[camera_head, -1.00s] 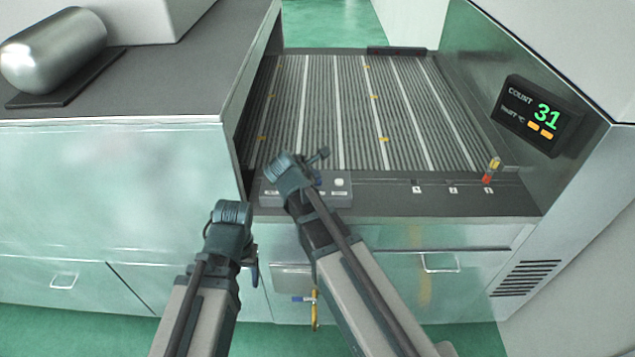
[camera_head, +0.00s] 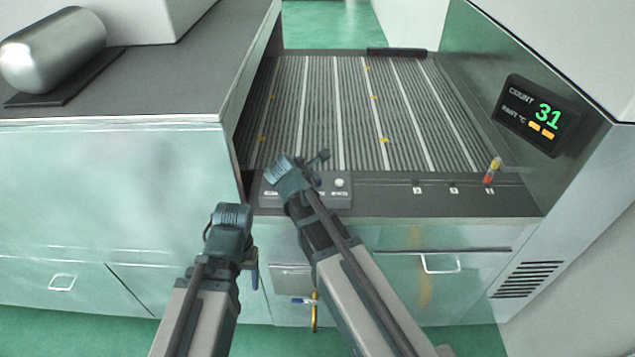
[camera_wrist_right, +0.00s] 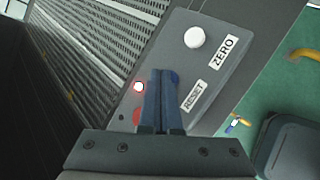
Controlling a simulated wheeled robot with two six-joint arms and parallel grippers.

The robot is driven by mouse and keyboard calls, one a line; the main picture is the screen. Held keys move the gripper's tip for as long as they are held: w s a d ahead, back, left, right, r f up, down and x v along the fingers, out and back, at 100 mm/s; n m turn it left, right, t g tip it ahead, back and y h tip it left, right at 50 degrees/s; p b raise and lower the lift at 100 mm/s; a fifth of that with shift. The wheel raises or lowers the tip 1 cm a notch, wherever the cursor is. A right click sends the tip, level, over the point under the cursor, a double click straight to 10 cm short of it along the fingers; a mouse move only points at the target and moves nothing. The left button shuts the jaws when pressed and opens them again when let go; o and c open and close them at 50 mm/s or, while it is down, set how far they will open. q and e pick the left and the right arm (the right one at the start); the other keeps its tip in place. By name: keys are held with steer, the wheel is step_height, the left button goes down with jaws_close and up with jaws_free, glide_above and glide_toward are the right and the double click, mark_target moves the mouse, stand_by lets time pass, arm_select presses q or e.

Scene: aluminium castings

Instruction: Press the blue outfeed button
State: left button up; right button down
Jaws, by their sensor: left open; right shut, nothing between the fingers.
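The grey button panel (camera_head: 331,200) sits on the dark front ledge of the machine; it fills the middle of the right wrist view (camera_wrist_right: 215,65). There it carries a white button (camera_wrist_right: 194,37) by a ZERO label, a RESET label (camera_wrist_right: 195,95), a small lit button with a red rim (camera_wrist_right: 138,87) and a partly covered red button (camera_wrist_right: 137,116). I see no blue button; my right gripper covers part of the panel. My right gripper (camera_wrist_right: 162,76) is shut and empty, its tips over the panel; contact cannot be told. My left gripper (camera_head: 253,272) is open, low before the cabinet.
A ribbed bed (camera_head: 350,110) lies behind the panel. A display (camera_head: 537,117) reading 31 is on the right wall. A small red and yellow item (camera_head: 491,172) stands at the ledge's right. A metal cylinder (camera_head: 55,50) lies on the left counter (camera_head: 170,85), whose edge rises beside the panel.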

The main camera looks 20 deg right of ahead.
steer(key=shift+f, duration=0.2)
steer(key=shift+r, duration=0.1)
steer(key=shift+r+p, duration=0.75)
steer(key=shift+r, duration=0.1)
step_height(320, 180, up, 5)
steer(key=p, duration=0.5)
stand_by(0.4)
stand_by(0.4)
